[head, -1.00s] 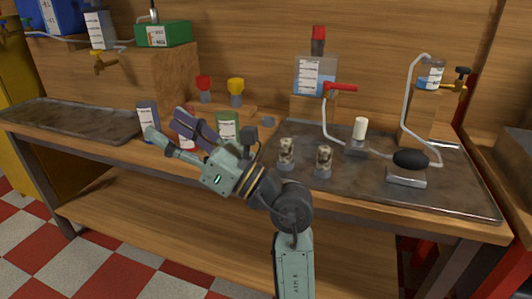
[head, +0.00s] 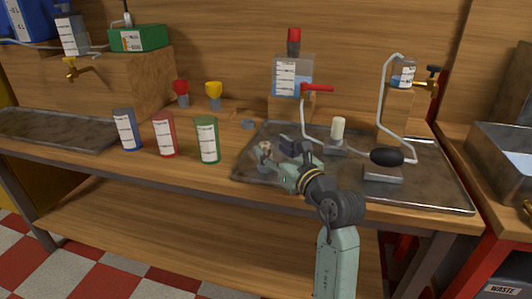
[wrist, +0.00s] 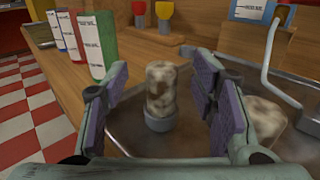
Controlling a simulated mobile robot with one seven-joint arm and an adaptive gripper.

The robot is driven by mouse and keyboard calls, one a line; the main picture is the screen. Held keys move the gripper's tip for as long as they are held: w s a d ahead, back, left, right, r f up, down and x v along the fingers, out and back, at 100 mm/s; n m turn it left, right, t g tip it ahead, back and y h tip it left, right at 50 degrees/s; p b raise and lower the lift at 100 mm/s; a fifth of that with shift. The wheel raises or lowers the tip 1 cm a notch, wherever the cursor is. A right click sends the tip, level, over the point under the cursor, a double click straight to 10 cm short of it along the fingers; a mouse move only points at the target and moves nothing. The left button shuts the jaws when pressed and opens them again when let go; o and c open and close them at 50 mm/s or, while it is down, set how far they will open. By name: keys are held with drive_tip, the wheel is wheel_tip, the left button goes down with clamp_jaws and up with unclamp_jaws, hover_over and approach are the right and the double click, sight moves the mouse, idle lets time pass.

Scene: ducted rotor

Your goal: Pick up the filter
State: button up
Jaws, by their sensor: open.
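Two stained, mottled whitish cylinders in grey cups stand on the dark tray (head: 440,190); either could be the filter. The nearer-left mottled cylinder (head: 264,150) is upright and shows between my fingers in the wrist view (wrist: 161,82). The other mottled cylinder (wrist: 262,118) is partly behind my right finger in the wrist view and hidden by my gripper in the head view. My gripper (head: 276,157) is open, with purple pads (wrist: 160,95) on both sides of the first cylinder; contact is not visible. A clean white cylinder (head: 338,128) stands on a tubed base further back.
Blue (head: 126,130), red (head: 164,135) and green (head: 207,140) labelled containers stand left of the tray. A tank with a red-handled valve (head: 292,75) is behind. A black bulb (head: 387,156) sits on a block at the right. The tray's front right is clear.

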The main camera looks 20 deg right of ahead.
sight(270, 147)
drive_tip(key=w, duration=0.2)
drive_tip(key=w+p, duration=0.1)
drive_tip(key=w, duration=0.1)
drive_tip(key=shift+w+a+f, duration=0.1)
drive_tip(key=shift+a+f, duration=0.15)
drive_tip(key=shift+a, duration=0.05)
drive_tip(key=shift+c, duration=0.2)
clamp_jaws()
